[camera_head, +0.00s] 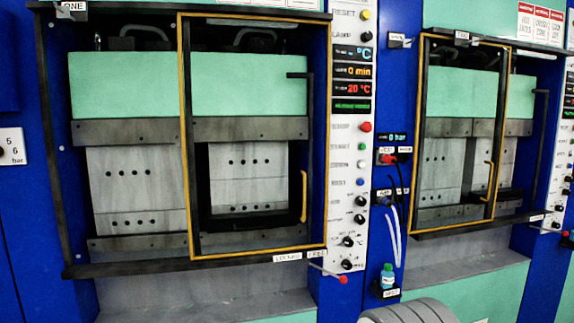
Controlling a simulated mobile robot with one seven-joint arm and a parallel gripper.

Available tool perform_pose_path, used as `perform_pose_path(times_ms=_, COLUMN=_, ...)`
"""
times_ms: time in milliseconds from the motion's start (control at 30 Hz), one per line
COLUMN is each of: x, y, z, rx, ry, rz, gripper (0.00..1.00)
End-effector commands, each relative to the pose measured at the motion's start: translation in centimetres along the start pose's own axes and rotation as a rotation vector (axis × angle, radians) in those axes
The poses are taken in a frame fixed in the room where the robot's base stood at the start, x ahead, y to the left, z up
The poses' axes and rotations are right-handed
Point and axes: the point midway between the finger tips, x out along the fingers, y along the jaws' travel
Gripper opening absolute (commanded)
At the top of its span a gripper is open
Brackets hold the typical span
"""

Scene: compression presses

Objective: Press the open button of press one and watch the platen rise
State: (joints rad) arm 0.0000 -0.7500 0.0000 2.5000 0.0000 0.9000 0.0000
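Press one (120,85), marked ONE, fills the left half of the head view. Its upper green block and grey plate (125,131) sit above a pale grey block with rows of dark holes (130,175), with no clear gap between them. A yellow-framed door (185,150) stands over the right half of the opening. The control panel (340,205) at its right has a red button (365,127), a green button (361,146), a white button (361,164) and a blue button (360,182). Their labels are too small to read. My gripper is not in view.
A second press (460,90) with its own yellow-framed door stands at the right. A red-tipped lever (342,279) sticks out below the panel beside LOCKED and FREE labels.

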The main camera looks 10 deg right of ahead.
Motion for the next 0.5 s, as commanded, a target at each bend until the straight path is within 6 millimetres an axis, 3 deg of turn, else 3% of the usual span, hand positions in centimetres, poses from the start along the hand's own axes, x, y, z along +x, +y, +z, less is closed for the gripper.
perform_pose_path(times_ms=33, x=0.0, y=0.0, z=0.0, rx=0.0, ry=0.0, rz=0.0, gripper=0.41)
perform_pose_path(times_ms=267, x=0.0, y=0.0, z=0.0, rx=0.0, ry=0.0, rz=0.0, gripper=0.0)
perform_pose_path(times_ms=500, x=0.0, y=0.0, z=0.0, rx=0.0, ry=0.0, rz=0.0, gripper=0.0)
